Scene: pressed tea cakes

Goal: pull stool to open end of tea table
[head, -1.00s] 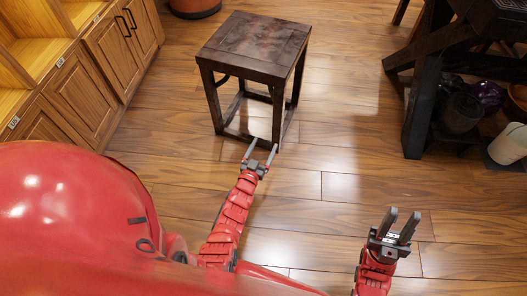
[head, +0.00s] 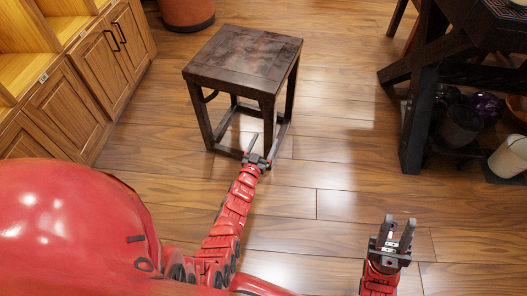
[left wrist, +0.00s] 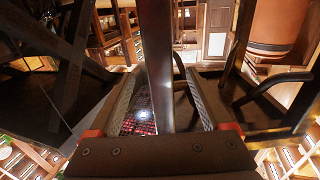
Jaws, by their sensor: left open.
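The stool (head: 243,61) is dark wood with a square top and stands upright on the floor in the upper middle of the head view. My left gripper (head: 258,143) is open at its near right leg. In the left wrist view the dark leg (left wrist: 157,60) stands between the two spread fingers of the left gripper (left wrist: 162,88); contact cannot be told. My right gripper (head: 399,224) is open and empty above the floor at lower right. The dark tea table (head: 425,115) is at the right edge, only partly in view.
Wooden cabinets (head: 75,95) line the left side. A reddish-brown round pot (head: 187,12) stands behind the stool. Dark pots (head: 461,126) and a white cup (head: 509,156) sit low by the table. The floor (head: 340,150) between stool and table is clear.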

